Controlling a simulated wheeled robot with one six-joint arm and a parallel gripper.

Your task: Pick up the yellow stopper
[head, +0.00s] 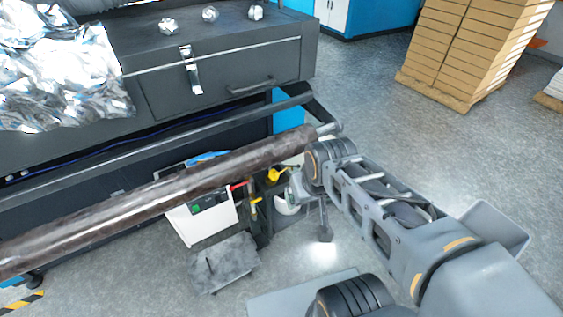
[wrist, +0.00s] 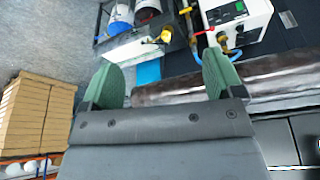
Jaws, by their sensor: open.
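A small yellow piece that looks like the stopper (head: 274,173) shows below the right end of the brown roll, close to my wrist. In the wrist view the yellow stopper (wrist: 166,34) is beyond the fingertips, near the top and slightly right of the gap's middle. My gripper (wrist: 162,64) is open, its two green-padded fingers apart with nothing between them. The stopper is apart from the fingers. In the head view the fingers are mostly hidden by my wrist. Other small yellow parts sit nearby, so its exact shape is hard to tell.
The long brown roll (head: 150,200) crosses in front of the dark machine and lies close to my wrist. A white box with a green switch (head: 200,215) and red and yellow fittings stands below it. A grey stand (head: 222,262) is in front. Stacked cartons (head: 470,45) are back right.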

